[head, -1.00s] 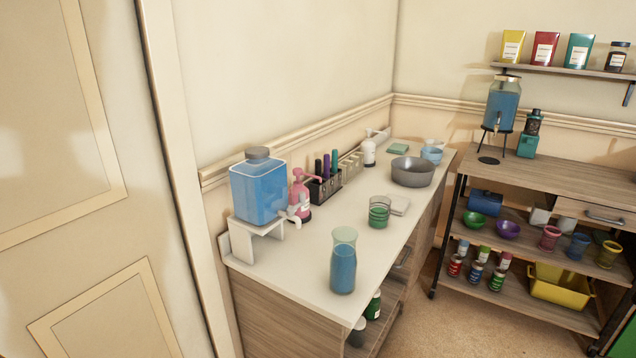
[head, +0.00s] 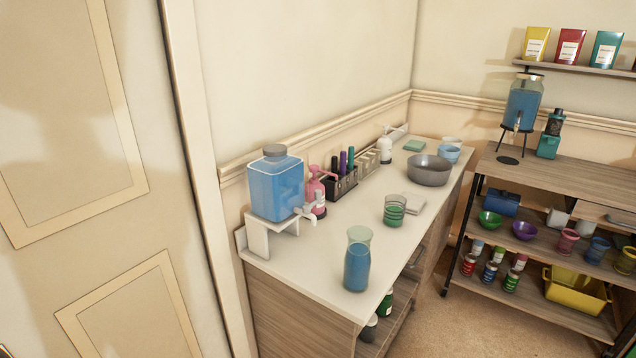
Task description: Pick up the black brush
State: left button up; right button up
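A dark rack (head: 342,184) stands against the wall on the white counter. Several upright slim items stand in it. One is black (head: 334,166), beside a purple one (head: 343,162) and a teal one (head: 351,158). I cannot tell for sure whether the black one is the brush. No other thing that looks like a black brush shows clearly. Neither of my grippers is in view.
The counter (head: 315,262) also holds a blue dispenser (head: 276,190) on a stand, a pink pump bottle (head: 316,190), a blue-filled carafe (head: 357,266), a green glass (head: 394,210) and a grey bowl (head: 430,171). A door (head: 70,120) fills the left. A shelved cart (head: 560,176) stands right.

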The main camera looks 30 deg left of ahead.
aim_at(334, 164)
jog(key=i+l+u, duration=0.1)
jog(key=i+u, duration=0.2)
jog(key=u, duration=0.15)
jog(key=i+l+u, duration=0.2)
jog(key=u, duration=0.25)
jog(key=i+l+u, duration=0.25)
jog(key=u, duration=0.2)
jog(key=l, duration=0.1)
